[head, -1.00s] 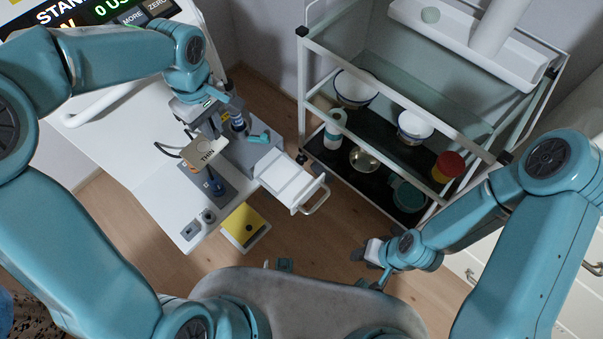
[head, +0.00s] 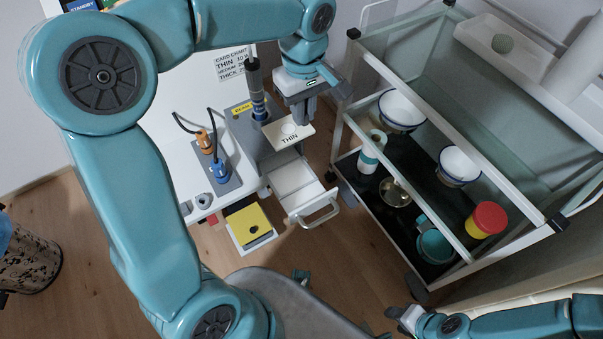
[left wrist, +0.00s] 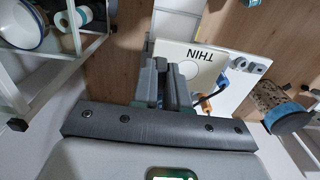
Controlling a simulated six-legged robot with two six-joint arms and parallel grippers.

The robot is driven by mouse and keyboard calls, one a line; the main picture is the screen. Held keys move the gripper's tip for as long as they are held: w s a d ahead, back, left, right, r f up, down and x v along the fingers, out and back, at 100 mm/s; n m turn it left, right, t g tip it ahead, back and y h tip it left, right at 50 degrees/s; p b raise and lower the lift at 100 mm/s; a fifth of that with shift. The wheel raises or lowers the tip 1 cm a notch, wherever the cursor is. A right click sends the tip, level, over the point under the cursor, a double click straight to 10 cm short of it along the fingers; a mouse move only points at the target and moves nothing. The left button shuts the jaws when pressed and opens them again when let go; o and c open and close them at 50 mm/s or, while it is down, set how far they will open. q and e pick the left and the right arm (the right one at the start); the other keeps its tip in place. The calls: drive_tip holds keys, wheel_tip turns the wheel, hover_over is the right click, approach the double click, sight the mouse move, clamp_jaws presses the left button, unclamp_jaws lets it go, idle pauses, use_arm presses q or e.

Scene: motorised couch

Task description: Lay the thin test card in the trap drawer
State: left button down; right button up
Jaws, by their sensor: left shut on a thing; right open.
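The thin test card (head: 285,132), a pale cream plate marked THIN with a round mark, is held by my left gripper (head: 304,116), which is shut on its edge. In the left wrist view the card (left wrist: 209,65) sticks out to the right of the shut fingers (left wrist: 167,85). The white trap drawer (head: 292,178) is pulled open from the grey unit; its handle (head: 322,208) faces the front. The card hangs above the drawer's rear end and the unit, apart from the drawer floor as far as I can tell. My right gripper (head: 402,318) is open and empty at the lower right.
Blue and orange plugs (head: 220,170) with cables and a dark upright probe (head: 256,90) stand to the left. A glass-shelved trolley (head: 400,170) with bowls stands close on the right.

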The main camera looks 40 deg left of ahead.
use_arm(q)
wheel_tip(320, 180, down, 14)
drive_tip(key=b, duration=0.3)
drive_tip(key=shift+a, duration=0.1)
wheel_tip(320, 180, down, 4)
drive_tip(key=shift+f+b, duration=0.2)
drive_tip(key=shift+b, duration=0.45)
drive_tip(key=shift+r, duration=0.1)
drive_tip(key=shift+f, duration=0.2)
drive_tip(key=c, duration=1.1)
unclamp_jaws()
drive_tip(key=shift+c, duration=0.2)
